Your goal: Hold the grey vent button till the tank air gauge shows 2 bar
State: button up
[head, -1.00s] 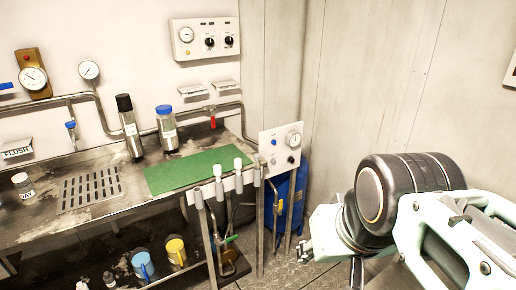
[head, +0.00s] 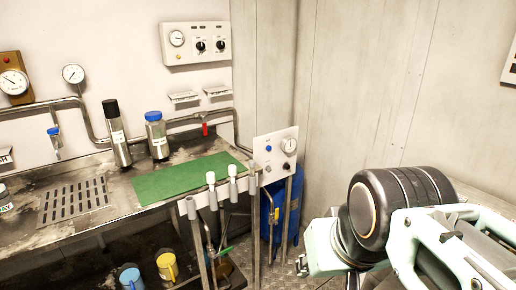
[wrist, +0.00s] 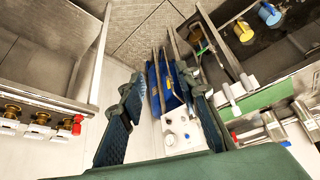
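A pale control panel (head: 262,160) stands at the right end of the bench, above a blue tank (head: 294,205). It carries a round gauge (head: 289,146), a blue button (head: 267,149) and a dark knob (head: 286,165). The grey vent button is too small to make out surely, and the gauge reading is not legible. In the wrist view, my gripper (wrist: 160,95) is open and empty, with its two dark green fingers spread. The panel (wrist: 183,146) shows between them, near the right finger; I see no finger touching it.
The bench holds a green mat (head: 180,180), a black-capped bottle (head: 117,138) and a blue-capped bottle (head: 156,140). White-topped handles (head: 211,185) stand along its front edge, left of the panel. A wall unit (head: 194,43) hangs above. Brass valves (wrist: 40,118) are at left in the wrist view.

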grip_shut()
dwell(1.2)
